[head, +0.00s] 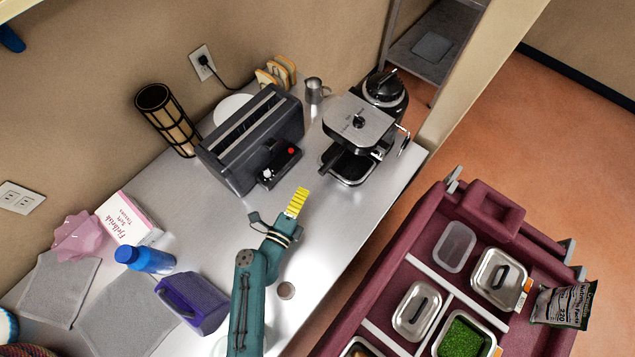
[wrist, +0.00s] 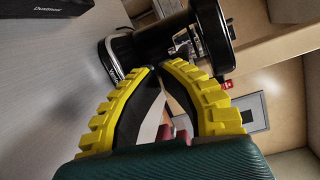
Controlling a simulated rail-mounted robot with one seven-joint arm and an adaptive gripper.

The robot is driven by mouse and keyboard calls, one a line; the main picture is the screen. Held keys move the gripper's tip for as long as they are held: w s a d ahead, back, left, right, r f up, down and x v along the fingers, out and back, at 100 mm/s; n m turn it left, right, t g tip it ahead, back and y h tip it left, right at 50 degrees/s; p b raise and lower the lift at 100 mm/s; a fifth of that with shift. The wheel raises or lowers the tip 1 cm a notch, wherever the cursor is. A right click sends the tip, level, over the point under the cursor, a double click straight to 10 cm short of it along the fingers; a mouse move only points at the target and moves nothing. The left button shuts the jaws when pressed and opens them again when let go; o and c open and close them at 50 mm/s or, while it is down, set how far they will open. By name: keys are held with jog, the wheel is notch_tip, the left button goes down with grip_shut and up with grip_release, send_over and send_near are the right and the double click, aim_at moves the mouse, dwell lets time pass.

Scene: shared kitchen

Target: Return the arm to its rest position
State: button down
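My teal arm rises from the bottom of the head view, and my gripper (head: 297,203) with its yellow ridged fingers is above the metal counter (head: 335,225), in front of the toaster and coffee machine. In the wrist view the two yellow fingers of my gripper (wrist: 160,67) come together at their tips, with a narrow gap farther back. Nothing is held between them. The fingers point toward the black base of the coffee machine (wrist: 125,50), and they appear apart from it.
A dark toaster (head: 250,140) and coffee machine (head: 358,130) stand behind my gripper. A maroon cart (head: 430,240) with metal containers stands right. The counter's middle is fairly clear.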

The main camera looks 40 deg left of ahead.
jog(key=s+a, duration=0.3)
jog(key=shift+a, duration=0.1)
